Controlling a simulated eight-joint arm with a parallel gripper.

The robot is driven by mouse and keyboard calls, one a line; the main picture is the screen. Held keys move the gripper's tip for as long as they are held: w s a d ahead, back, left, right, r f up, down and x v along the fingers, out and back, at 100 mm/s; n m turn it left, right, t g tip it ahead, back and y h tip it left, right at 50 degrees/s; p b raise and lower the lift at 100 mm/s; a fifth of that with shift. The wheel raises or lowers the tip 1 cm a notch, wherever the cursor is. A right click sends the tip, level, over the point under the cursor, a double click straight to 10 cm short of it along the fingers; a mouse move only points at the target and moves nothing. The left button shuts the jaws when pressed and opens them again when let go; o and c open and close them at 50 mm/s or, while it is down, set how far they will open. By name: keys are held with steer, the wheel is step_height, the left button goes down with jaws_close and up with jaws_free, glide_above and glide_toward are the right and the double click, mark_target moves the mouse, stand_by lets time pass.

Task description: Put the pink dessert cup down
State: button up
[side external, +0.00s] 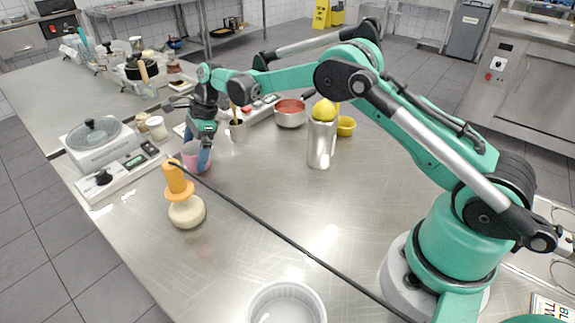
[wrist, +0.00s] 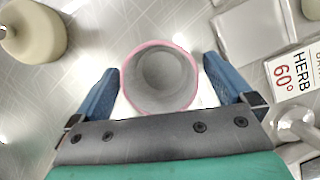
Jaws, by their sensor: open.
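The pink dessert cup (side external: 191,155) stands upright on the steel counter in the side external view, partly hidden by my gripper (side external: 199,158). In the wrist view I look down into the cup (wrist: 187,60), which has a pink rim and a grey inside and looks empty. My gripper (wrist: 160,85) is open, with one blue finger on each side of the cup. A gap shows between each finger and the rim.
A hot plate (side external: 104,150) is to the left. A metal shaker with a yellow top (side external: 321,140) and a red-filled pan (side external: 290,113) are to the right. The counter's middle (side external: 260,190) is mostly clear, crossed by a dark cable.

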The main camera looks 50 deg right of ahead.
steer(key=s+d+r+n+t+h, duration=0.1)
steer(key=s+d+r+n, duration=0.15)
steer(key=r, duration=0.45)
steer(key=s+d+r+n, duration=0.1)
steer(key=s+r+n, duration=0.15)
steer(key=r, duration=0.55)
steer(key=s+f+n+t+h, duration=0.3)
steer(key=s+n+t, duration=0.1)
steer(key=s+n, duration=1.2)
steer(key=shift+s+d+f+n+t, duration=0.2)
steer(key=shift+s+n+t, duration=0.15)
steer(key=shift+s, duration=0.8)
